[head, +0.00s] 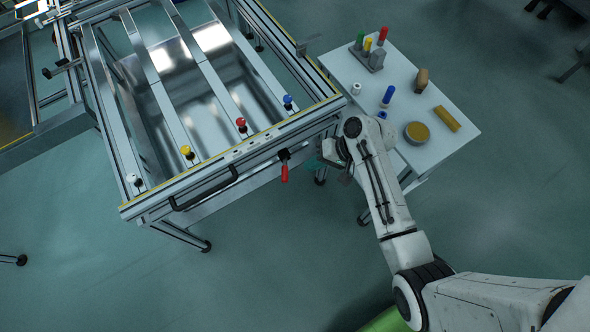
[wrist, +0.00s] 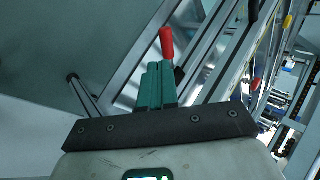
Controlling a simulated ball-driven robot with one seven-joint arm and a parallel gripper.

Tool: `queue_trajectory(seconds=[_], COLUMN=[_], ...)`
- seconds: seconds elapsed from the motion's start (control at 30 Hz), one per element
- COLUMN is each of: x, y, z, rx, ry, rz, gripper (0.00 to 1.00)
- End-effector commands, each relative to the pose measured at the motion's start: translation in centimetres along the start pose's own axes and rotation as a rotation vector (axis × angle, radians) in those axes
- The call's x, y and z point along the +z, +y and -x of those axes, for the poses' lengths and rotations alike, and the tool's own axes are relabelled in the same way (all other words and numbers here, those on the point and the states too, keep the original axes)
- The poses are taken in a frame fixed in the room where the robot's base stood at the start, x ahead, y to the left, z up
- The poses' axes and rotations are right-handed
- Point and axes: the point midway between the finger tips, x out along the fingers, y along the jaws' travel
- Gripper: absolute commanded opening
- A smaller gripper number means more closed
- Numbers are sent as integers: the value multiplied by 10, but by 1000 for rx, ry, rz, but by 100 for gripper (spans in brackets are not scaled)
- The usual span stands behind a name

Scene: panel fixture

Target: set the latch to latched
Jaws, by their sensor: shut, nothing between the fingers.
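The latch has a red handle (head: 284,173) on a dark pivot at the front rail of the frame. In the head view the handle hangs down from the pivot. In the wrist view the red handle (wrist: 166,43) shows just beyond my teal fingertips. My gripper (head: 314,162) is to the right of the handle in the head view, partly hidden by my arm. In the wrist view the fingers of my gripper (wrist: 158,66) are together with nothing between them. I cannot tell from the wrist view whether the fingertips touch the handle.
A black bar handle (head: 205,190) is on the front rail, left of the latch. White, yellow, red and blue knobs (head: 241,123) line the frame above it. A white side table (head: 455,140) with several small objects stands at the right. Floor is clear in front of the frame.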

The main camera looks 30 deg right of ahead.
Motion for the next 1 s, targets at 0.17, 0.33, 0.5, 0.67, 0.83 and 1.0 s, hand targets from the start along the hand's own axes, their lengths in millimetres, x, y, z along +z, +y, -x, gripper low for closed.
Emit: queue_trajectory(seconds=[0.17,0.33,0.5,0.67,0.83,1.0], x=[0,0,0,0,0,2], y=[-1,-6,-8,-8,-8,-14], z=[-35,-56,-65,-66,-66,-76], rx=[0,1,2,2,1,1], ry=[-2,-1,0,1,1,-1], rz=[1,2,1,1,1,0], gripper=[0,0,0,0,0,0])
